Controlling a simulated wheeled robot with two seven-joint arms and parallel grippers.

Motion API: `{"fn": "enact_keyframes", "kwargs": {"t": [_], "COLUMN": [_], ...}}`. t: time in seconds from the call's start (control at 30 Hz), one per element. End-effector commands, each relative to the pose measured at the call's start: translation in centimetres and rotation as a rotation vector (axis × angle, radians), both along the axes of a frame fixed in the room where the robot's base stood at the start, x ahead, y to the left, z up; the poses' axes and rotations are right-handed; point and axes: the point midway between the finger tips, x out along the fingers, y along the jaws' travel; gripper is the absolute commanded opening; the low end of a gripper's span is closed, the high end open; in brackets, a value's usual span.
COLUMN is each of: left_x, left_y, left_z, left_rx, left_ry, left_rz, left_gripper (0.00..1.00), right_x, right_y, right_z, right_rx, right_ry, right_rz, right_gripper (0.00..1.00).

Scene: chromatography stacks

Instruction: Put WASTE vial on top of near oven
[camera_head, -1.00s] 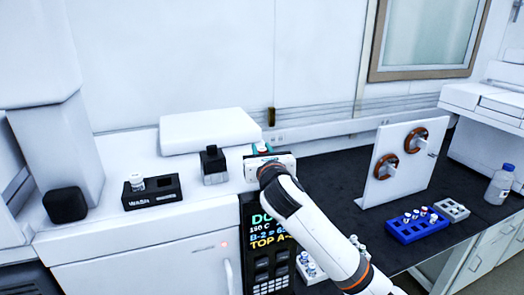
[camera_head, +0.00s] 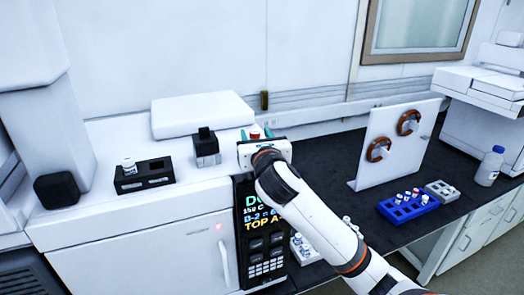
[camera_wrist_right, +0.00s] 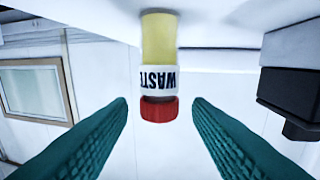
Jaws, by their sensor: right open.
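The WASTE vial (camera_wrist_right: 160,72) has yellow contents, a white label and a red cap; the right wrist view shows it inverted. It appears to stand upright on the white oven top (camera_wrist_right: 215,18). In the head view only its red cap (camera_head: 255,134) shows, above my right gripper (camera_head: 256,137). The right gripper's teal fingers (camera_wrist_right: 160,103) are open, one on each side of the cap with a gap on both sides. The white oven (camera_head: 140,250) has a front handle and a dark display panel. My left gripper is not in view.
A black rack (camera_head: 145,176) holds a white-capped vial. A white slab (camera_head: 203,114) lies behind. A blue rack (camera_head: 408,207) and a white upright panel (camera_head: 395,145) are on the dark bench.

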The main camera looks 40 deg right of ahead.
Motion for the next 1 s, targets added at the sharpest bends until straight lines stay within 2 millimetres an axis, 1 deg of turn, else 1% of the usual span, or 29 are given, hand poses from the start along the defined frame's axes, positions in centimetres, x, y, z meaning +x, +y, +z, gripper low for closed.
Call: {"fn": "enact_keyframes", "kwargs": {"t": [0.03, 0.2, 0.3, 0.43, 0.6, 1.0], "left_x": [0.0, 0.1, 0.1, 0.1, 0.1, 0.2], "left_y": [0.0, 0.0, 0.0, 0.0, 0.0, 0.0], "left_z": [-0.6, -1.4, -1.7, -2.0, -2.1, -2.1], "left_rx": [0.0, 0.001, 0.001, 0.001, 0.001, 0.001], "left_ry": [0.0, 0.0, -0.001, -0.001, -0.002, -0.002], "left_rz": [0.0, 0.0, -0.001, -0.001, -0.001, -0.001], "left_gripper": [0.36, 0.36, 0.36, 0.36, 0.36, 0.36], "right_x": [-1.0, -4.5, -6.4, -8.1, -9.1, -9.2], "right_y": [0.5, 2.0, 2.7, 3.4, 3.8, 3.8], "right_z": [-0.3, -0.3, -0.3, -0.2, -0.1, -0.1], "right_rx": [-0.003, -0.002, -0.002, 0.0, 0.0, 0.0], "right_ry": [-0.001, 0.0, 0.0, 0.0, 0.001, 0.001], "right_rz": [0.004, 0.004, 0.002, 0.002, 0.001, 0.001], "right_gripper": [0.46, 0.46, 0.46, 0.46, 0.46, 0.46]}}
